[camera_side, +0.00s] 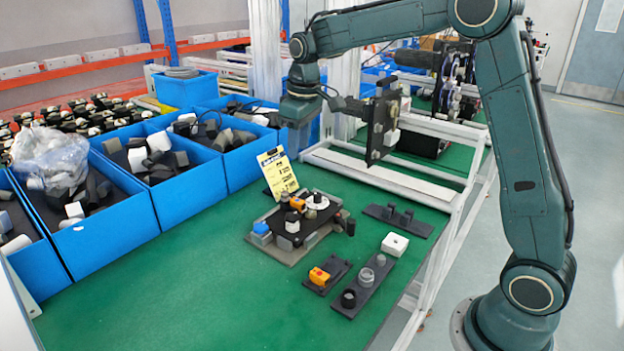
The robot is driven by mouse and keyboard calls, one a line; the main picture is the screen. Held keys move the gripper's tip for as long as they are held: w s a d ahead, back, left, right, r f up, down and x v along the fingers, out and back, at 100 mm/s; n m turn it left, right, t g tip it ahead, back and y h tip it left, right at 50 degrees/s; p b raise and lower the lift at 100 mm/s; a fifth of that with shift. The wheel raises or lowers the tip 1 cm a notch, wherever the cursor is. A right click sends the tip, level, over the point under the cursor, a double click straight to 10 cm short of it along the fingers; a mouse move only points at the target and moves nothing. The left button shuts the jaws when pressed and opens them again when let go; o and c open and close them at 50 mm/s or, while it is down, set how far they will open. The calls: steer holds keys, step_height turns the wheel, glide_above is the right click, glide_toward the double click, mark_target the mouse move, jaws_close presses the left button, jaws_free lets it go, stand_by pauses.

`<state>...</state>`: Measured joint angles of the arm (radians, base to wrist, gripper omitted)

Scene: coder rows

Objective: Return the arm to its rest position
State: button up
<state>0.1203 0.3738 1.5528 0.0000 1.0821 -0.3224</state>
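My arm is green and arches over the table from its base at the lower right. My gripper (297,148) hangs pointing down at the upper middle, above the back of the green table (200,290), near the yellow label card (278,172). Its fingertips are small and blend with the blue bins behind, so I cannot tell whether they are open or shut. No held object can be made out. A dark bracket (378,125) with white parts sticks out to the right of the wrist.
A fixture plate (280,250) with small parts stands below the gripper. Blue bins (110,240) of parts line the left. A white frame (380,178) borders the back right. The front table is clear.

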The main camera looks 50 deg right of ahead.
steer(key=s+a+r+m+t, duration=0.15)
steer(key=s+r, duration=0.25)
steer(key=s, duration=0.4)
steer(key=s+a+r+t, duration=0.1)
steer(key=s+a+r, duration=0.2)
steer(key=s, duration=0.5)
steer(key=s+f, duration=0.1)
steer(key=s, duration=0.6)
steer(key=s+a+f+t, duration=0.1)
steer(key=s+f, duration=0.1)
steer(key=s, duration=0.6)
steer(key=shift+a+f+m, duration=0.2)
steer(key=shift+f+m, duration=0.1)
steer(key=shift+m, duration=0.15)
